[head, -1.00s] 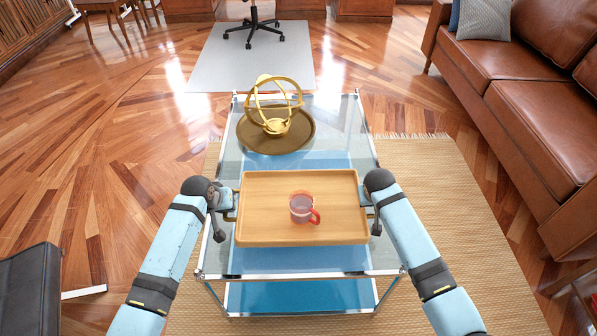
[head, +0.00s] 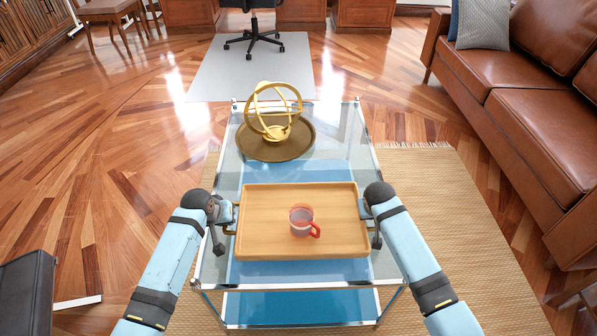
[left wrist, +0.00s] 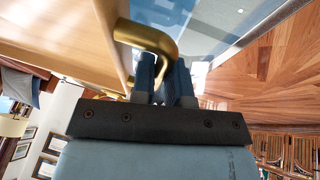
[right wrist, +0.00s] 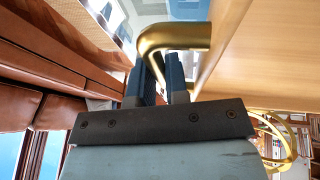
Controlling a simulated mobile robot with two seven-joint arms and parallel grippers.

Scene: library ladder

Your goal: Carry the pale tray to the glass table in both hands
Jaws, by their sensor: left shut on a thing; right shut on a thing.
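The pale wooden tray (head: 270,240) is over the near half of the glass table (head: 220,262); whether it touches the glass I cannot tell. A clear cup with a red handle (head: 302,222) stands upright on the tray, right of its middle. My left gripper (head: 233,214) is shut on the tray's left brass handle, which shows in the left wrist view (left wrist: 148,38). My right gripper (head: 366,208) is shut on the right brass handle, which shows in the right wrist view (right wrist: 175,38).
A gold armillary sphere (head: 273,112) stands on a round brown tray (head: 275,148) on the table's far half. A brown leather sofa (head: 530,110) is at the right. A dark seat (head: 28,285) is at the lower left. A woven rug (head: 440,220) lies under the table.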

